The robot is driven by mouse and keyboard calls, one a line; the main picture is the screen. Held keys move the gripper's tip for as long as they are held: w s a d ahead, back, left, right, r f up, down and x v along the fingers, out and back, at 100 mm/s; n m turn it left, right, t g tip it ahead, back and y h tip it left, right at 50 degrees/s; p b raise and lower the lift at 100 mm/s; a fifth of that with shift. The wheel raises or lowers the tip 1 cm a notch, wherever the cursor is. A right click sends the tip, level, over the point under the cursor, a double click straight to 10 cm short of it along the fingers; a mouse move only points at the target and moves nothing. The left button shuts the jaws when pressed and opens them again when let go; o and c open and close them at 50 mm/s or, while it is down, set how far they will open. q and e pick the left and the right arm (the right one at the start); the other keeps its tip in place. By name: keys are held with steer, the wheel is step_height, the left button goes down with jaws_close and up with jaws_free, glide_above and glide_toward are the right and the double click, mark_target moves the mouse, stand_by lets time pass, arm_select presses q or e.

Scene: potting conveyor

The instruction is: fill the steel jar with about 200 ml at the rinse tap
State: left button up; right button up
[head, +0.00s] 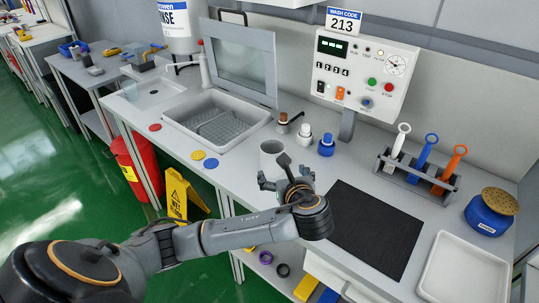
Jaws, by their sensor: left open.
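A grey cylindrical jar (269,149), which looks like the steel jar, stands upright on the bench near the middle of the head view. My left gripper (285,178) is open right at its near side, with the fingers overlapping the jar's lower right part. I cannot tell whether they touch it. The rinse tank (181,40) hangs at the back left, and its dark tap spout (184,66) sticks out below it over the bench. The inside of the jar is mostly hidden. My right gripper is not in view.
A wash basin (177,121) with a raised clear lid lies left of the jar. Small bottles (326,145) stand behind it. A control panel (365,75), a tool rack (412,180), a black mat (372,225), a blue pot (489,218) and a white tray (465,272) lie to the right.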

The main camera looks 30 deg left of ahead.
mark_target(275, 163)
arm_select(q)
steer(key=x, duration=0.2)
steer(key=shift+w+a+f, duration=0.15)
steer(key=shift+w+a, duration=0.05)
steer(key=shift+a, duration=0.05)
steer(key=x, duration=0.3)
steer(key=shift+f, duration=0.1)
steer(key=shift+w+a+f, duration=0.15)
steer(key=shift+w+a, duration=0.1)
steer(key=shift+w+a+f, duration=0.1)
steer(key=shift+w+a, duration=0.3)
steer(key=x, duration=0.3)
steer(key=shift+w+a+f, duration=0.3)
steer(key=shift+w+a, duration=0.05)
steer(key=shift+c, duration=0.4)
steer(key=c, duration=1.2)
steer(key=shift+c, duration=0.2)
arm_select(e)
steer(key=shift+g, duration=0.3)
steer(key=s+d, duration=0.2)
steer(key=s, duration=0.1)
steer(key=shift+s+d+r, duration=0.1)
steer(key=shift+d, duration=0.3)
